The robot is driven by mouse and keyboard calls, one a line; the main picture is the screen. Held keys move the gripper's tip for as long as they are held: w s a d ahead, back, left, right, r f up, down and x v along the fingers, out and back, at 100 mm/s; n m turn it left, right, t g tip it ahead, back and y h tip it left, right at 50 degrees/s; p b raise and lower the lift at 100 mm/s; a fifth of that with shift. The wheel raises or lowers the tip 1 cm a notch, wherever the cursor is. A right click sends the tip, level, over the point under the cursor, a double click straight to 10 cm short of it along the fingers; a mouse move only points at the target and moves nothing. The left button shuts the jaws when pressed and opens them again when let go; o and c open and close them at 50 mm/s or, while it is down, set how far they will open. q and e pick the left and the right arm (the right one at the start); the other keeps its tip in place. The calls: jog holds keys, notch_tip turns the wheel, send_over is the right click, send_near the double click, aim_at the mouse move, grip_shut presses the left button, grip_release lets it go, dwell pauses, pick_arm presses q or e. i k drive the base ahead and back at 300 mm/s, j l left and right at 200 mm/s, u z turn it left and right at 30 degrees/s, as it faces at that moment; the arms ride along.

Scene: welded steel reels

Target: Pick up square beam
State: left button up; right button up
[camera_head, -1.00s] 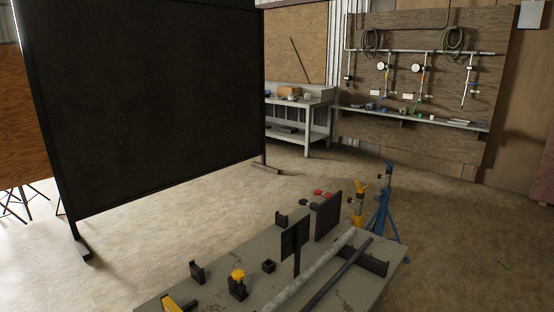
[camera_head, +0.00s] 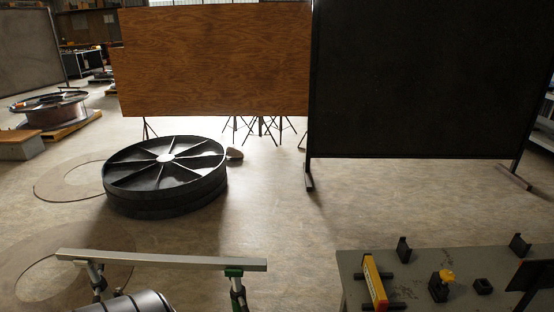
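A long pale metal beam with squared edges (camera_head: 170,260) lies level across the lower left of the head view. Near its right end it rests on a stand with a green head (camera_head: 234,284). Another stand (camera_head: 96,276) shows under its left part. Neither of my grippers is in the head view.
A workbench (camera_head: 352,262) with a yellow tool (camera_head: 375,283) and dark blocks stands at lower right. A large dark spoked reel (camera_head: 165,175) lies on the floor beyond the beam. A black screen (camera_head: 415,75) and a brown panel (camera_head: 215,60) stand behind. Floor between is clear.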

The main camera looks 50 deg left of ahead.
aim_at(205, 262)
jog(key=u, duration=2.45)
